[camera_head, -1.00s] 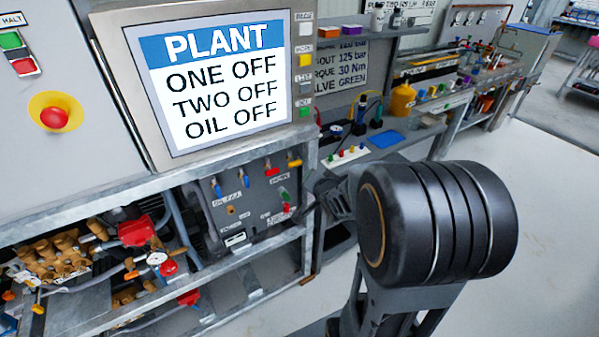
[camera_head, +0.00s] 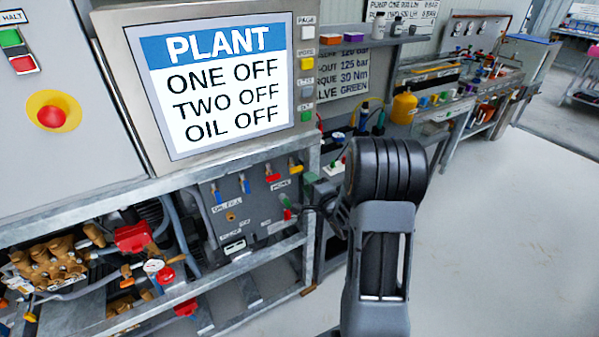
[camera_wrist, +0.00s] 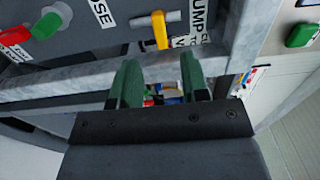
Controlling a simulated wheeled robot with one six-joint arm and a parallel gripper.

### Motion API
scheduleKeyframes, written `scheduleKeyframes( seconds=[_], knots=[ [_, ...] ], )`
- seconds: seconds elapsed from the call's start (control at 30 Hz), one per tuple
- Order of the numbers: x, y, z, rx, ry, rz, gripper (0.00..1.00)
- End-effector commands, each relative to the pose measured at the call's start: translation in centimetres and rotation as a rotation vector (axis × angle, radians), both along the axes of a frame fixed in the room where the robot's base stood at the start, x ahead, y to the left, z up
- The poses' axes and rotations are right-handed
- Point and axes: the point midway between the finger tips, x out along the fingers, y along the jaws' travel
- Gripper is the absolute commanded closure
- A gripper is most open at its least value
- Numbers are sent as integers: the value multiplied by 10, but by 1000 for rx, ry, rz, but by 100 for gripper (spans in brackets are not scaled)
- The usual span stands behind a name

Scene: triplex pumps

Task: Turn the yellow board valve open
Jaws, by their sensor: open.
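The yellow board valve (camera_head: 295,166) is at the upper right corner of the dark grey valve board (camera_head: 262,205), under the bench top. In the wrist view its yellow lever (camera_wrist: 160,30) hangs down from a pale stem, above the gap between my fingers. My gripper (camera_wrist: 161,82) is open, with two green fingertips apart and nothing held. The fingertips sit in front of the grey frame rail, short of the lever and not touching it. In the head view my arm hides much of the gripper beside the board's right edge.
Blue levers (camera_head: 245,184) and a red lever (camera_head: 272,178) share the board. In the wrist view a galvanised rail (camera_wrist: 75,80) crosses below the lever, and an upright post (camera_wrist: 245,35) stands to its right. Brass pumps (camera_head: 50,262) fill the left bay. The floor at right is clear.

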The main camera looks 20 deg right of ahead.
Motion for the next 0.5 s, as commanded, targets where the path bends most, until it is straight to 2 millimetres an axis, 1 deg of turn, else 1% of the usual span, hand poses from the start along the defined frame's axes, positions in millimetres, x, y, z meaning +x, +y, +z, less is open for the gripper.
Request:
scheduleKeyframes(
  seconds=[0.03,0.2,0.33,0.5],
  knots=[
    [10,2,0,0,1,2,58],
    [37,5,1,-1,0,1,58],
    [53,7,0,-2,0,1,58],
    [64,7,0,-1,1,-1,58]
  ],
)
